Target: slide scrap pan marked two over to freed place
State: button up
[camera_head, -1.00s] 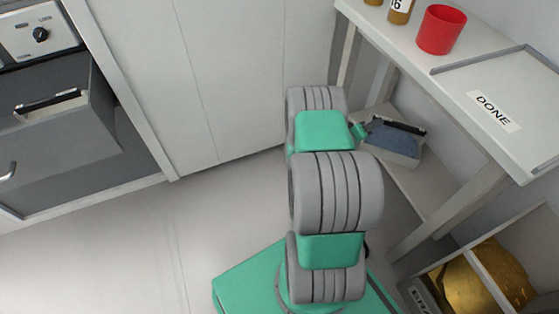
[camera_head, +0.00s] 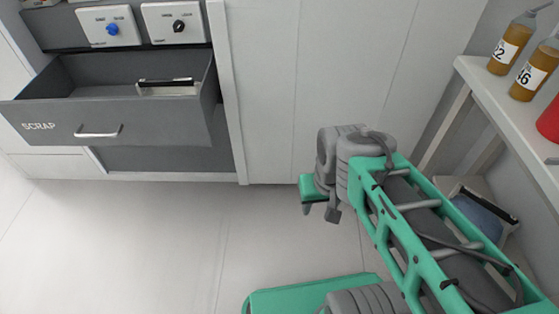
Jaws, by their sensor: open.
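A grey drawer marked SCRAP (camera_head: 45,127) stands open at the upper left. A light pan with a black handle (camera_head: 168,90) sits in its right part, and the bare floor of the drawer shows to its left. No number on this pan can be read. A second black-handled pan with a blue-grey inside (camera_head: 478,214) rests on the low shelf at right, partly behind my arm. Its mark cannot be read either. My gripper (camera_head: 320,209) hangs over the floor between drawer and shelf, fingers apart and empty, away from both pans.
Two control boxes, one with a blue knob (camera_head: 112,28) and one with a black knob (camera_head: 179,26), sit above the drawer. Amber bottles (camera_head: 506,53) and a red cup (camera_head: 550,119) stand on the right bench (camera_head: 490,95). The floor (camera_head: 150,240) before the drawer is clear.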

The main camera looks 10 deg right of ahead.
aim_at(176, 86)
jog(key=z, duration=0.05)
jog(key=k, duration=0.6)
jog(key=u, duration=0.85)
jog(key=i, duration=1.05)
jog(key=z, duration=0.5)
jog(key=k, duration=0.55)
jog(key=z, duration=0.55)
jog(key=i, duration=0.5)
jog(key=u, duration=0.9)
jog(key=i, duration=0.95)
jog(key=u, duration=1.15)
jog(key=i, duration=0.25)
jog(key=u, duration=0.2)
